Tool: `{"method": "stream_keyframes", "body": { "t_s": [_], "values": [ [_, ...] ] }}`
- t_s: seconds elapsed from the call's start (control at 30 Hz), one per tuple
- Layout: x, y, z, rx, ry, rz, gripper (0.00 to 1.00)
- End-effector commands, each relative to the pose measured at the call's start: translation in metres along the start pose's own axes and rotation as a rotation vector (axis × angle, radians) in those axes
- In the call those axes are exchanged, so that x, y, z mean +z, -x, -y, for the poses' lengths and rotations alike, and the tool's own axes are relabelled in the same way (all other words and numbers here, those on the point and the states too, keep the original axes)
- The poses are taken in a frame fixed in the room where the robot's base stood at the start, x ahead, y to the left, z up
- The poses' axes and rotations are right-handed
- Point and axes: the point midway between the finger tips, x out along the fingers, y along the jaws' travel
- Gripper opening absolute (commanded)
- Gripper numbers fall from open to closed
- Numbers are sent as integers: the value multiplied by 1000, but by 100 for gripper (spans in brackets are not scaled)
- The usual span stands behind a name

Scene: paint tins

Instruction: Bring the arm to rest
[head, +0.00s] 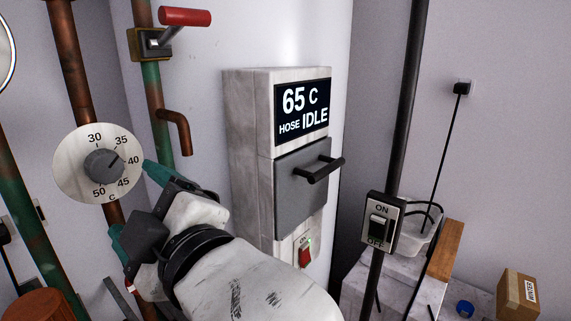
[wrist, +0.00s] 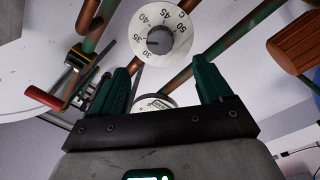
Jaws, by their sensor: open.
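My gripper (head: 135,207) is in the lower left of the head view, at the end of my pale arm. Its green fingers are apart, with nothing between them. In the wrist view the open fingers (wrist: 162,88) frame the area just below a round white dial (wrist: 160,35). In the head view the dial (head: 83,163) has a grey knob with its mark near 40. The dial is apart from the fingers in the wrist view. A white round gauge (wrist: 152,104) shows partly behind the gripper.
A grey box (head: 300,180) with a handle and a display reading 65 C, HOSE IDLE stands right of my gripper. A red-handled lever (head: 185,17) and pipes (head: 155,100) are close by. An ON/OFF switch (head: 380,222) is on a black pole. A cardboard box (head: 517,295) is at lower right.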

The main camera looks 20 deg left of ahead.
Motion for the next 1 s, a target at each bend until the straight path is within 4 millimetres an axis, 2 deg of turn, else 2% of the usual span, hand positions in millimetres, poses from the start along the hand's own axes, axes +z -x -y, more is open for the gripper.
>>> {"method": "stream_keyframes", "body": {
  "t_s": [0.07, 0.17, 0.27, 0.37, 0.4, 0.5, 0.57, 0.7, 0.83, 1.0],
  "values": [
    [4, 1, 0, 0, -6, 7, 79],
    [25, 8, 4, -3, -44, 54, 79],
    [70, 24, 11, -5, -127, 153, 79],
    [129, 53, 24, -4, -245, 290, 79],
    [153, 68, 30, -1, -295, 349, 79],
    [207, 107, 50, 8, -420, 494, 79],
    [236, 133, 64, 17, -497, 582, 79],
    [295, 202, 101, 45, -674, 786, 79],
    [334, 273, 140, 82, -839, 977, 79],
    [362, 372, 198, 144, -1053, 1231, 79]
  ]
}}
